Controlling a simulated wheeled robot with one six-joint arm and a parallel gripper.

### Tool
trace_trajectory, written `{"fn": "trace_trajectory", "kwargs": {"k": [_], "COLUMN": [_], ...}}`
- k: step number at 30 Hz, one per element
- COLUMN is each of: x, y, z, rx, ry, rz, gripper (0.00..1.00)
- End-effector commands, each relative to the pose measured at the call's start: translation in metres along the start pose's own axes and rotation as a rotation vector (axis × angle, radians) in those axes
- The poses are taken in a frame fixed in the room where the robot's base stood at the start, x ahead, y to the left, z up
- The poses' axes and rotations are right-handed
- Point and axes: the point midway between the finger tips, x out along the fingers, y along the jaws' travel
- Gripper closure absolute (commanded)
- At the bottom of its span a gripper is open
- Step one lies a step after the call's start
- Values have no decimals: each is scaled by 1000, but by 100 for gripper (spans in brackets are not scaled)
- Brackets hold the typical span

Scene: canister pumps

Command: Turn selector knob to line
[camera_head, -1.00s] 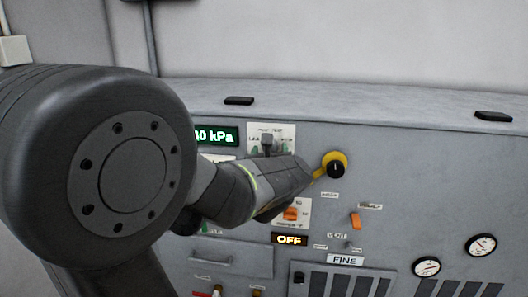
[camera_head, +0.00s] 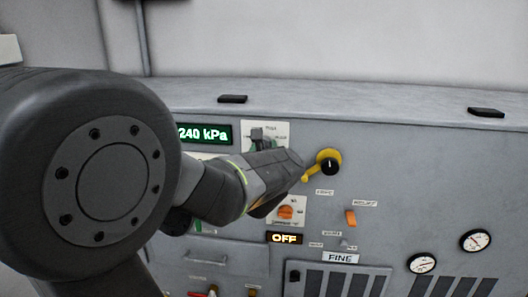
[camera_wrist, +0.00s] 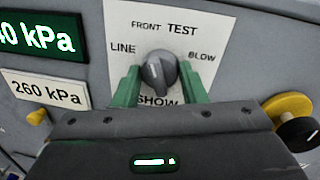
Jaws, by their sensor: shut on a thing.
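The grey selector knob (camera_wrist: 159,70) sits on a white plate (camera_wrist: 207,30) on the panel. The plate reads LINE at the left, FRONT and TEST above, BLOW at the right and SHOW below. A pale mark on the knob's face points roughly up, slightly left, not at LINE. My gripper (camera_wrist: 160,86) has one green finger on each side of the knob and is shut on it. In the head view the knob (camera_head: 257,135) shows small above my wrist, and its pointer is too small to read there.
A green display (camera_head: 204,134) reads 240 kPa. A yellow lever with a black hub (camera_head: 329,162) stands close to the right of my wrist. An orange knob (camera_head: 286,212) and an orange switch (camera_head: 350,217) are lower. Gauges (camera_head: 475,240) sit at the right.

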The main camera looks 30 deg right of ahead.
Motion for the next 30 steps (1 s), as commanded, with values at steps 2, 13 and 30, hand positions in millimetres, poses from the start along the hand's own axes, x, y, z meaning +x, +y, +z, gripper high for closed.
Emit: {"fn": "trace_trajectory", "kwargs": {"k": [2,13,30], "x": [0,0,0], "y": [1,2,3], "z": [-2,-1,2], "rx": [-51,-381,-790], "ry": [3,40,91], "rz": [1,6,11], "gripper": [85,85,85]}}
